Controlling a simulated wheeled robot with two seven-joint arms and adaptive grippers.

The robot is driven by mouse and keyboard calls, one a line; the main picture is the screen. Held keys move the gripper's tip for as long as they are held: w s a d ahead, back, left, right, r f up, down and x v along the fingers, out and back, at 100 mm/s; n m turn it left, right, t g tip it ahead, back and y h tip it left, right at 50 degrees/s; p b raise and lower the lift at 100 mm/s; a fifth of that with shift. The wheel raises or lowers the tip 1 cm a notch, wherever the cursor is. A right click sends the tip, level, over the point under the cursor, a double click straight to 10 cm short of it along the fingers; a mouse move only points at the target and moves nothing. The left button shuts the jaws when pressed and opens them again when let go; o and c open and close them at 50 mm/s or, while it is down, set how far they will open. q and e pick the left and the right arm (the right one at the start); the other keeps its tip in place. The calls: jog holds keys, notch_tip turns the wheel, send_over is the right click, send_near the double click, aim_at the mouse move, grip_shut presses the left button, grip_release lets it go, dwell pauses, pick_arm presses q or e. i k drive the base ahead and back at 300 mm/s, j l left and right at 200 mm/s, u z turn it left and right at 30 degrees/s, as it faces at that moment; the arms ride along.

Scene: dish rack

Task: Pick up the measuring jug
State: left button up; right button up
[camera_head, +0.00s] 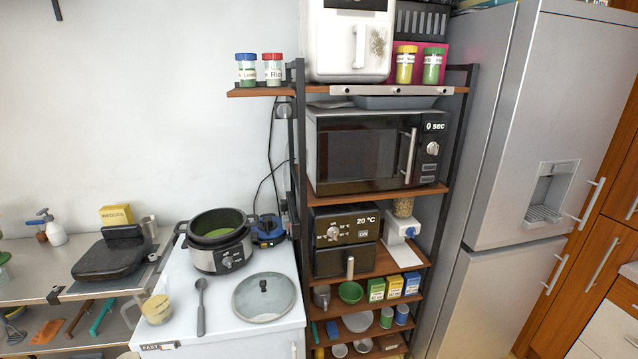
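A small clear container with pale yellow contents (157,309) stands on the white worktop (225,312) at its front left corner. It may be the measuring jug, but it is too small to tell for certain. A small grey metal vessel (322,297) stands on a lower rack shelf, and a metal cup (149,225) stands on the steel table at the left. Neither of my grippers is in view, and nothing is seen held.
A grey ladle (201,307), a glass lid (264,296) and a cooker pot (218,241) share the worktop. A black grill (110,256) sits on the steel table. The tall shelf rack (296,180) holds a microwave (368,152). A fridge (535,125) stands right.

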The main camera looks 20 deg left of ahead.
aim_at(151, 305)
jog(key=u, duration=1.95)
